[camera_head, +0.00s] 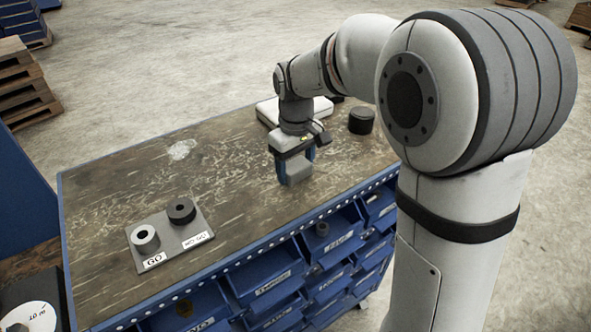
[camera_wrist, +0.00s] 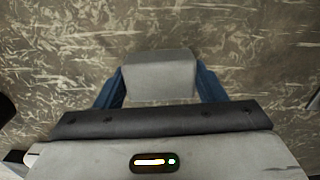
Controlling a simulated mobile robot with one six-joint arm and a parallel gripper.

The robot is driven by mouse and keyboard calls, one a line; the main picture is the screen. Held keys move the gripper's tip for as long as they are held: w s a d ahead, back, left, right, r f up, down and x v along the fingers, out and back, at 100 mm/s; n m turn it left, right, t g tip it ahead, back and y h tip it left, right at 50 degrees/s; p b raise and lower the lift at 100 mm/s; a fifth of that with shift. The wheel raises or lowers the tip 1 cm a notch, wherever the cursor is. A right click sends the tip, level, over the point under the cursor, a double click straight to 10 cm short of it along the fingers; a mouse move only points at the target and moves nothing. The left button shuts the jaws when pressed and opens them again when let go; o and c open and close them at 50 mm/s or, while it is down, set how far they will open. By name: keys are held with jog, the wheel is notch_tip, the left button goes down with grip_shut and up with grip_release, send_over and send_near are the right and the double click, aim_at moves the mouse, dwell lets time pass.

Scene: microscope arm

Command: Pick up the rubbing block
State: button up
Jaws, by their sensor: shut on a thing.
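The rubbing block, a small light-grey block (camera_head: 297,171), is at the lower end of my gripper (camera_head: 296,166) near the right half of the workbench. In the wrist view the grey block (camera_wrist: 159,75) sits between the two blue fingers of my gripper (camera_wrist: 160,88), which are shut on its left and right sides. The side facing the palm is partly hidden by the gripper body. I cannot tell whether the block touches the bench top or is slightly above it.
A grey plate (camera_head: 170,240) labelled GO holds a light ring (camera_head: 145,238) and a dark ring (camera_head: 181,211). A black cylinder (camera_head: 361,121) and a pale flat case (camera_head: 268,113) stand behind my gripper. Blue bins (camera_head: 265,285) line the bench's front. The bench middle is clear.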

aim_at(295, 165)
jog(key=shift+c, duration=1.1)
notch_tip(295, 165, up, 10)
jog(key=shift+r+b, duration=0.1)
jog(key=shift+b, duration=0.3)
jog(key=o, duration=0.5)
jog(key=shift+c, duration=1.4)
jog(key=shift+a, duration=0.1)
